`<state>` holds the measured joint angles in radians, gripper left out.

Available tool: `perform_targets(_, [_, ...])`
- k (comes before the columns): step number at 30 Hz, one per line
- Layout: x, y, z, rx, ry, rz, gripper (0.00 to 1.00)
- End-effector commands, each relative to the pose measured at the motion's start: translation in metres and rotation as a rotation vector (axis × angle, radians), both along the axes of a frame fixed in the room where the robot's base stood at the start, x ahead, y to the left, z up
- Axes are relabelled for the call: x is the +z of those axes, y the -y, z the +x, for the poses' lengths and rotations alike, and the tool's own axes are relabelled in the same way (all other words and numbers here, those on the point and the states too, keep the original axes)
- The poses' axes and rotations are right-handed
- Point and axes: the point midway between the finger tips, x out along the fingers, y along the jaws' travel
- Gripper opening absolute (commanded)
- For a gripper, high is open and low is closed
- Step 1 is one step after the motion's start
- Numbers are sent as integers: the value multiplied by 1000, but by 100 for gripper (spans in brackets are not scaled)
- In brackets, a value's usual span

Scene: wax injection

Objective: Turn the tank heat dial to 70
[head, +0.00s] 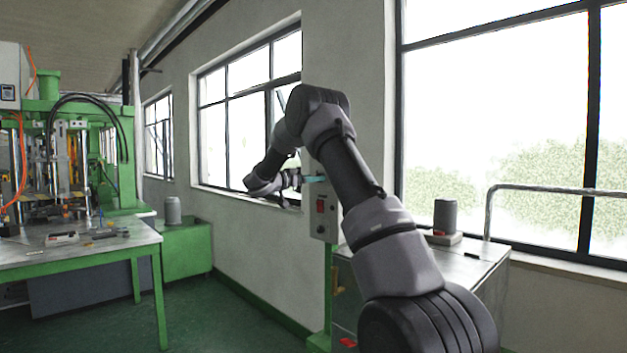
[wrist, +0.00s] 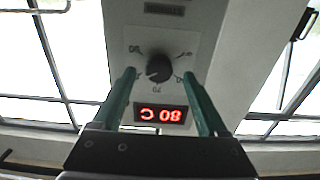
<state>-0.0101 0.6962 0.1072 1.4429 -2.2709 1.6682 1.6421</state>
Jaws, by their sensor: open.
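The heat dial is a dark round knob (wrist: 158,69) on a light grey panel (wrist: 190,25), seen in the wrist view. Numbers ring it, turned upside down and small; one below it looks like 70. The lit red display (wrist: 160,114) below seems to read 80 C, upside down. My gripper (wrist: 159,75) is open, its two green fingers on either side of the dial with visible gaps. Depth to the dial is hard to tell. In the head view my gripper (head: 315,179) is at the top of the grey control box (head: 322,218), whose dial is hidden.
The box stands on a green post (head: 328,275) by the windowed wall. A cabinet top (head: 480,268) with a dark grey cylinder (head: 445,216) is on the right. A green-framed table (head: 80,252) and press are on the left, with open green floor between.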

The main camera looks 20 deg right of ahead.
Motion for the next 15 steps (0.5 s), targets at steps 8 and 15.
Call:
perform_targets(8, [0,10,4,1,-1,1,76])
perform_targets(15, [0,9,3,1,-1,1,42])
